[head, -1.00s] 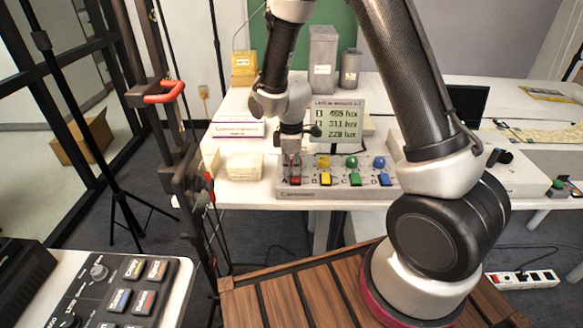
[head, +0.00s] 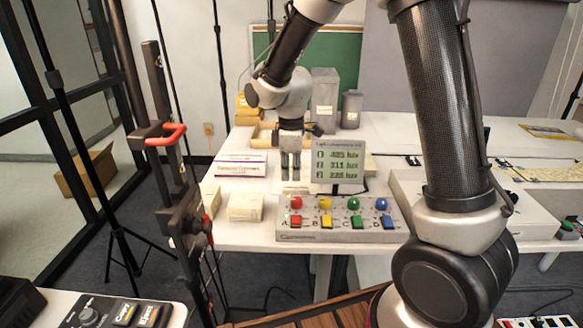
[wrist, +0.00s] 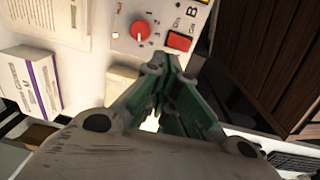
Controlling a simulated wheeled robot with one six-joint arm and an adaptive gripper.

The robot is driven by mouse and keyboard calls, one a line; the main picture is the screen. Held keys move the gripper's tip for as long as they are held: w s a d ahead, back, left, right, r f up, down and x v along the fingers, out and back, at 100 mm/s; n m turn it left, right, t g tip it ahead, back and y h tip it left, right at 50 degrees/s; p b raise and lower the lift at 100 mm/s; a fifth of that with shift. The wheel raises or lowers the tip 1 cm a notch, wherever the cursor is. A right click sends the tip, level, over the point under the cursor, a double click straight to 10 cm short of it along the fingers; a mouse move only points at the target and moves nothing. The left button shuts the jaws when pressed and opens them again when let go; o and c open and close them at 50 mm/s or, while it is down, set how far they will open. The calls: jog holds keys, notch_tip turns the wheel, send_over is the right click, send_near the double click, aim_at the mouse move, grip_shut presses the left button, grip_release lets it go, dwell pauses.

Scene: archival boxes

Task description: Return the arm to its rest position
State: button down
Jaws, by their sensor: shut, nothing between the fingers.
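My gripper (head: 291,174) is shut and empty. My arm is raised and reaches over the table.
Pale blocks (head: 245,207) and purple-edged boxes (head: 241,165) lie left of the button box. Grey containers (head: 324,100) stand at the back. A stand with a red handle (head: 166,135) rises at left. A white box (head: 470,205) is at right.

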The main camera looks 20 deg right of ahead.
jog(key=s+d+r+m+t, duration=0.2)
jog(key=s+d+r+m, duration=0.5)
jog(key=s, duration=0.5)
jog(key=s+d+r+m+t, duration=0.1)
jog(key=s+d+r+m, duration=0.6)
jog(key=s, duration=0.5)
notch_tip(320, 180, up, 3)
jog(key=d, duration=0.2)
jog(key=shift+s+d+t, duration=0.15)
jog(key=shift+d+t, duration=0.2)
jog(key=shift+t, duration=0.05)
